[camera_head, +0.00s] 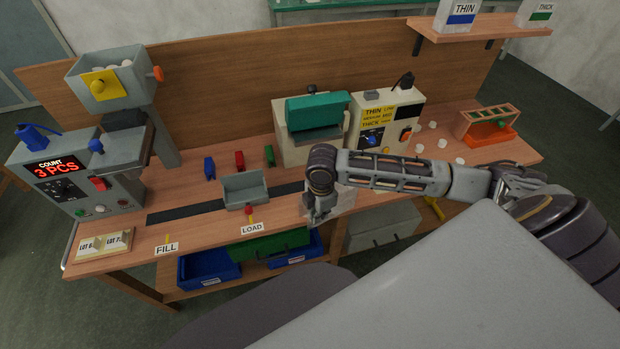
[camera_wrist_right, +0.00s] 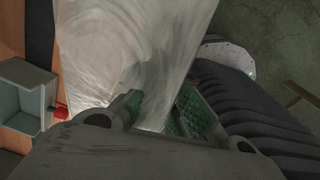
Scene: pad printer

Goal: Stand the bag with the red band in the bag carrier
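My right gripper (camera_head: 318,217) hangs in front of the bench's front edge, right of the LOAD label. A clear, translucent bag (camera_head: 345,199) is at its fingers. In the right wrist view the bag (camera_wrist_right: 135,45) fills the upper middle and runs down between the green finger pads of my right gripper (camera_wrist_right: 158,112), which appear closed on it. I see no red band on this bag. A slotted rack with an orange-red base (camera_head: 490,136), which looks like the bag carrier, stands at the bench's right end, with something green in it. My left gripper is out of view.
A grey tray (camera_head: 245,189) sits behind the LOAD label on a dark track. Blue, red (camera_head: 239,160) and green small blocks stand behind it. A green-topped machine (camera_head: 312,130) and a control box (camera_head: 385,125) stand behind my arm. Several white pieces lie before the rack.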

